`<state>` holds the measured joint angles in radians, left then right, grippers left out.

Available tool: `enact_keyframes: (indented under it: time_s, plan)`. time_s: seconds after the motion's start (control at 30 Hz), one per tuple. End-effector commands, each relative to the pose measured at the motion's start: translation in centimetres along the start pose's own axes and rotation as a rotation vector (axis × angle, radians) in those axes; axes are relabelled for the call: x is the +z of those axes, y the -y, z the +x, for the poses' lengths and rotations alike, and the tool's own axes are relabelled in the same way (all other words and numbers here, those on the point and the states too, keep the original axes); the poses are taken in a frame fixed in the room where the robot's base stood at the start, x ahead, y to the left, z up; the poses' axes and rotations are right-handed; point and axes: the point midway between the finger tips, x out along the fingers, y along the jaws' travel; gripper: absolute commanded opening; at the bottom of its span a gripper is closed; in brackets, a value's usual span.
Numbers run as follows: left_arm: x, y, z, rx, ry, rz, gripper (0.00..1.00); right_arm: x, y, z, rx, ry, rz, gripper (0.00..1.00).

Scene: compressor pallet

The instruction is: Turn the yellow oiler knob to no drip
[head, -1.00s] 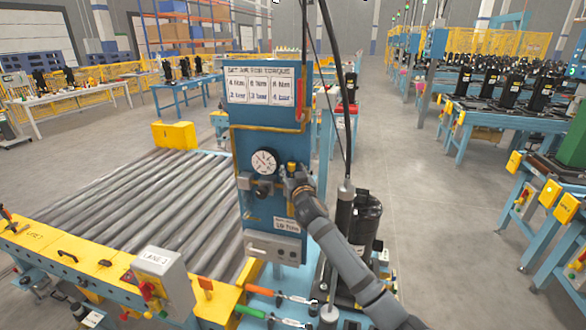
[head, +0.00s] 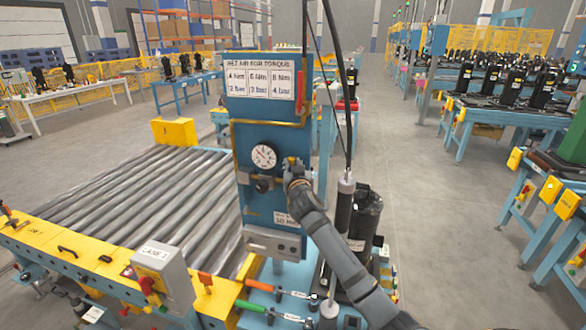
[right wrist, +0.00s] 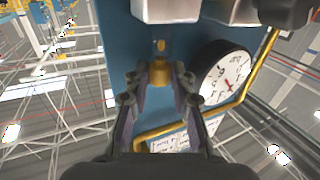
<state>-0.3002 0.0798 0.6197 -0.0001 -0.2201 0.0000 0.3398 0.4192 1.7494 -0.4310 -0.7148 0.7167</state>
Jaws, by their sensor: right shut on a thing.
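The yellow oiler knob (right wrist: 160,72) is on the blue panel (head: 270,215), right of the round pressure gauge (head: 264,157) in the head view. My right gripper (head: 291,175) is at the panel and largely hides the knob there. In the right wrist view, the two fingers of the right gripper (right wrist: 160,78) stand on either side of the knob and are shut on it. The gauge also shows in the wrist view (right wrist: 225,77). Any setting marks on the knob are too small to read. My left gripper is not in view.
A torque chart (head: 262,81) is at the panel's top. A dark regulator knob (head: 262,186) sits below the gauge. A roller conveyor (head: 130,205) lies to the left, and a black compressor (head: 366,215) stands behind my right forearm. Hoses hang close to the panel's right.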

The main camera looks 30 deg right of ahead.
Motion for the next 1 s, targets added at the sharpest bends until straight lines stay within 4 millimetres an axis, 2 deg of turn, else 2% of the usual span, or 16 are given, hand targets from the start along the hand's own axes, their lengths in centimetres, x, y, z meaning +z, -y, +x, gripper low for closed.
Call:
enact_keyframes:
  time_s: [0.03, 0.5, 0.7, 1.0]
  plan:
    - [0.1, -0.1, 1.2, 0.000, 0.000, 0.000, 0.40, 0.5, 0.2, 0.0, 0.023, -0.002, 0.004, 0.00]
    - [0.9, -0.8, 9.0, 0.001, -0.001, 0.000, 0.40, 0.8, 1.1, 0.2, 0.368, 0.009, 0.005, 0.00]
    - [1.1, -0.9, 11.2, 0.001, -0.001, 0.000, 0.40, 0.5, 1.2, 0.3, 0.491, 0.013, 0.002, 0.00]
    - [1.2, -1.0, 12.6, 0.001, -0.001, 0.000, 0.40, 0.1, 1.4, 0.4, 0.590, 0.017, 0.000, 0.00]
